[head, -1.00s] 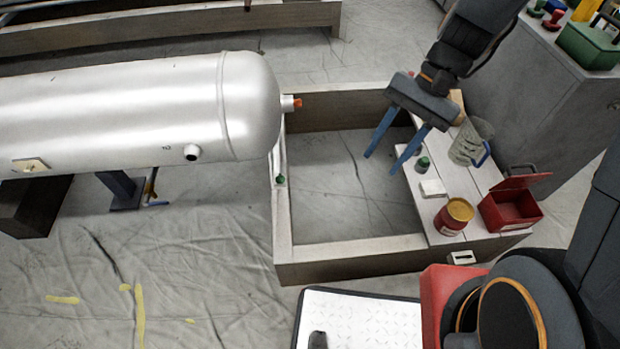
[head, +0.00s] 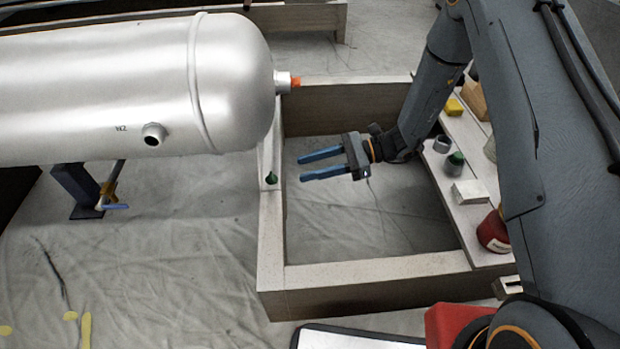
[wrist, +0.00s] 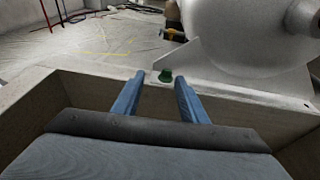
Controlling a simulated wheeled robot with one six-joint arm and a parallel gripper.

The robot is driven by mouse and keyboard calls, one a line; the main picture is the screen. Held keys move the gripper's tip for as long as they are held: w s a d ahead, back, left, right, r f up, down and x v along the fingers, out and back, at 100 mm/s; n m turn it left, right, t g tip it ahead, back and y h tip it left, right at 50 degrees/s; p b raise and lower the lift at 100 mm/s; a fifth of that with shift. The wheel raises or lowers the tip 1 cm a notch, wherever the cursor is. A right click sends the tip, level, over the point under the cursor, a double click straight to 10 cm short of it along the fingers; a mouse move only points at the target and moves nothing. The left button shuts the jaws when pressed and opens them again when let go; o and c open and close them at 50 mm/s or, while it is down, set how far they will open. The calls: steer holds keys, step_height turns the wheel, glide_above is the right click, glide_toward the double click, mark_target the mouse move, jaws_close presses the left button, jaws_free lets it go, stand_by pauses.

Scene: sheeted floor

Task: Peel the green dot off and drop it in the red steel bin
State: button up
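A small dark green piece, which I take for the green dot (head: 271,178), sits on the left beam of the frame, below the tank's end. In the wrist view the green dot (wrist: 165,77) shows beyond and between my fingertips, on the beam's pale top. My gripper (head: 302,168) points left over the frame's opening, its two blue fingers apart and empty. The fingertips are a short way right of the dot, not touching it.
The silver tank (head: 100,90) overhangs the frame (head: 365,268) at upper left, with an orange-tipped nozzle (head: 294,82). On the board at right stand a green-capped bottle (head: 455,164), a white block (head: 471,192) and a red tin (head: 492,232). The frame's middle is open.

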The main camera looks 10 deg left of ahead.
mark_target(273, 176)
steer(key=shift+m+t+y, duration=0.3)
steer(key=shift+m+y, duration=0.1)
steer(key=a+f+b, duration=0.1)
steer(key=a, duration=0.1)
steer(key=a+f+b, duration=0.1)
steer(key=a, duration=0.2)
steer(key=a+f+b, duration=0.1)
steer(key=a+f, duration=0.1)
steer(key=a, duration=0.1)
steer(key=shift+s, duration=0.25)
jaws_close()
steer(key=shift+r, duration=0.1)
steer(key=shift+r+p, duration=1.8)
steer(key=shift+r, duration=0.8)
steer(key=shift+r+p, duration=1.55)
steer(key=shift+r, duration=0.3)
